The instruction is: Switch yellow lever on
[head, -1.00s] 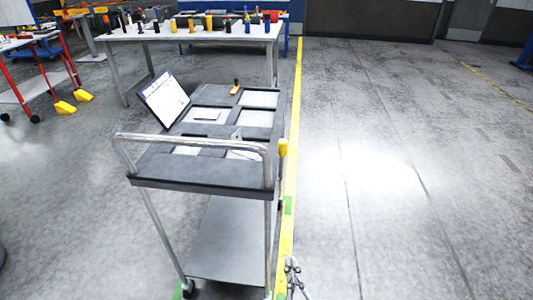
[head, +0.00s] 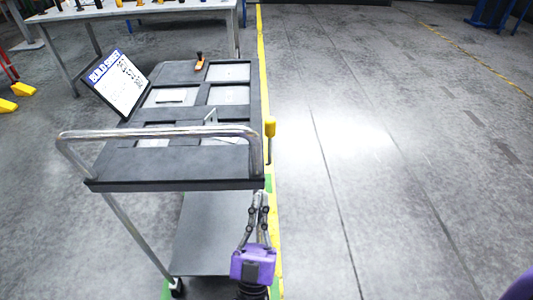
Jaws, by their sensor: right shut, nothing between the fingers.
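The yellow lever (head: 270,128) is a short upright yellow grip at the right side of a grey cart (head: 180,172), just right of the end of the cart's metal handle. Its lower stem is mostly hidden. My right gripper (head: 260,195), with a purple body and grey linked fingers, points up the picture from below. Its fingers are together and hold nothing. Its tips show below the lever in the picture, apart from it, near the cart's front right corner. My left gripper is out of view.
The cart's metal handle bar (head: 160,133) runs across its near side. A tray with pale compartments, a small orange item (head: 200,62) and a tilted build sheet (head: 118,83) are on top. A table (head: 150,10) stands behind. The floor to the right is clear.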

